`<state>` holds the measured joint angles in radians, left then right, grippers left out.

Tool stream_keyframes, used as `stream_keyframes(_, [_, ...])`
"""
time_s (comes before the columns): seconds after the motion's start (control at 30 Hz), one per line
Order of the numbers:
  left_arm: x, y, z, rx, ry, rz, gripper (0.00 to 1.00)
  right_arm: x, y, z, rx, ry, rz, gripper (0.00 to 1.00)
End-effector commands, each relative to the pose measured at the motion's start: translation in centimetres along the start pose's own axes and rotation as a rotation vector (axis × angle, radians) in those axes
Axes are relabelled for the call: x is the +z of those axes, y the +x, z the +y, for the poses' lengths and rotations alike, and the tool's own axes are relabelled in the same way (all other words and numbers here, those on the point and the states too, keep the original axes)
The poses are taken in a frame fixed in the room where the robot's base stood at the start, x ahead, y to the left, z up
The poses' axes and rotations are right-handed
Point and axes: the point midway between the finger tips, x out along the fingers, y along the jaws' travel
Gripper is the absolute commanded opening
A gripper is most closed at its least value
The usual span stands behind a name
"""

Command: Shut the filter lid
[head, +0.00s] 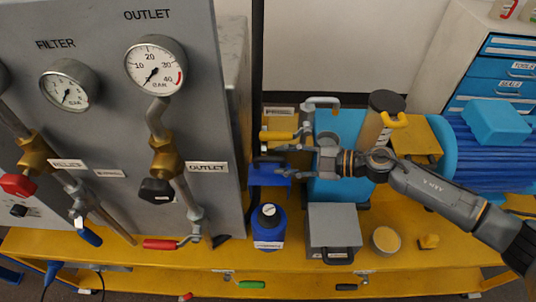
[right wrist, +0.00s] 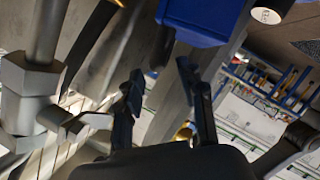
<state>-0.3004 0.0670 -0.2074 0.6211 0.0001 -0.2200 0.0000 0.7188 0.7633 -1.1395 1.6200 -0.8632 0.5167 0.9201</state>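I cannot clearly make out the filter lid. A grey handle-like fitting (head: 322,101) and a yellow-handled part (head: 278,136) show near a blue body (head: 345,125) behind my right gripper, partly covered by my arm. My right gripper (head: 268,167) reaches in from the right, over a small blue bracket-like part (head: 258,180). In the right wrist view its two fingers (right wrist: 160,88) are apart with nothing clearly between them. A blue block (right wrist: 203,18) is beyond the fingertips, and a grey hexagonal fitting (right wrist: 27,92) is at left. My left gripper is not in view.
The grey panel with the FILTER gauge (head: 70,86) and OUTLET gauge (head: 156,66) stands at left. A blue bottle (head: 269,228), grey box (head: 333,225) and round tin (head: 386,240) stand on the yellow bench (head: 200,258). A black-capped cylinder (head: 377,127) stands behind my arm.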

Motion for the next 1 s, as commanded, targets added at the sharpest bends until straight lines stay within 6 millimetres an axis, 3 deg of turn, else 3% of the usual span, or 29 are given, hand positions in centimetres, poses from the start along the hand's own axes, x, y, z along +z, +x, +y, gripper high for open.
stream_keyframes(0.1, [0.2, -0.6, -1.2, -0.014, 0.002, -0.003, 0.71, -0.1, 2.3, 0.1, 0.0, 0.0, 0.001, 0.39])
stream_keyframes(0.3, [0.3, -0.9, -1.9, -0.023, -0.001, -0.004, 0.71, 0.0, 4.4, 0.1, 0.001, -0.001, 0.0, 0.39])
stream_keyframes(0.67, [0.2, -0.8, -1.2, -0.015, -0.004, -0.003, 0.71, 0.1, 4.9, 0.0, 0.0, -0.001, -0.001, 0.39])
stream_keyframes(0.87, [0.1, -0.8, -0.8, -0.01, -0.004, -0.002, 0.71, 0.1, 4.8, 0.0, 0.001, -0.001, -0.001, 0.01])
stream_keyframes(1.0, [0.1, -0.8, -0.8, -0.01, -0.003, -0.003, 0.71, 0.1, 4.8, 0.0, 0.001, 0.0, -0.001, 0.0])
